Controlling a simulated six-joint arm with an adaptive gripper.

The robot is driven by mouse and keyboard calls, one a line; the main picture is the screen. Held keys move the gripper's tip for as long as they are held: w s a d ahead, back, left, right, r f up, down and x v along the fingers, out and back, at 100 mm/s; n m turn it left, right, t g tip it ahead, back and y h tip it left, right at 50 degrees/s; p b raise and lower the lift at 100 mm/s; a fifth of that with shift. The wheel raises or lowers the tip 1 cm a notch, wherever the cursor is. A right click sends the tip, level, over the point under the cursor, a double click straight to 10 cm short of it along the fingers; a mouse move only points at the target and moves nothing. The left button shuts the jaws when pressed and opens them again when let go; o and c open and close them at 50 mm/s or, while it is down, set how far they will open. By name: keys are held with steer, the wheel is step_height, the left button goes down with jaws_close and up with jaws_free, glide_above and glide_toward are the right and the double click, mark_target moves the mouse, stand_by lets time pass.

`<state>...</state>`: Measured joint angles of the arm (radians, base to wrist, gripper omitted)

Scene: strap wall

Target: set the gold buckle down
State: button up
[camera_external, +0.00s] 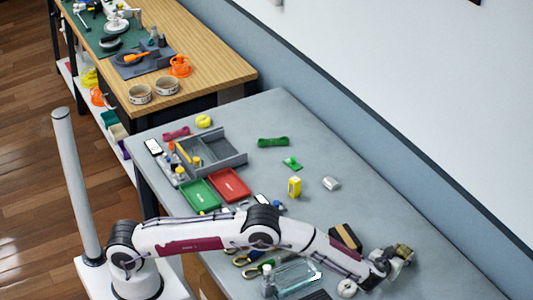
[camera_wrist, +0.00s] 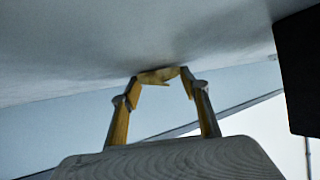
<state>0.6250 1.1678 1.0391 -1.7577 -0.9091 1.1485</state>
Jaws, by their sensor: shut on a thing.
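My gripper (camera_wrist: 160,82) is in the wrist view with its two yellow-edged fingers shut on the gold buckle (camera_wrist: 158,75). The buckle is a small tan-gold piece spanning the fingertips, close to the grey table surface; whether it touches the table I cannot tell. In the external view my gripper (camera_external: 403,254) is at the right end of my arm, low over the right part of the grey table (camera_external: 420,215). The buckle is too small there to make out clearly beside the fingers.
A black box with a tan stripe (camera_external: 345,237) stands left of my gripper. A white roll (camera_external: 346,288) and a clear tray (camera_external: 295,276) are near the front. Red (camera_external: 230,185) and green (camera_external: 200,195) trays lie further left. The table right of my gripper is clear.

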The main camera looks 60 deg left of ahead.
steer(key=shift+f, duration=0.45)
steer(key=shift+f, duration=0.1)
steer(key=o, duration=1.1)
steer(key=shift+f, duration=0.1)
steer(key=shift+o, duration=0.2)
steer(key=shift+s+f, duration=0.1)
steer(key=shift+d, duration=0.1)
steer(key=shift+r, duration=0.45)
steer(key=v, duration=1.2)
steer(key=shift+r, duration=0.3)
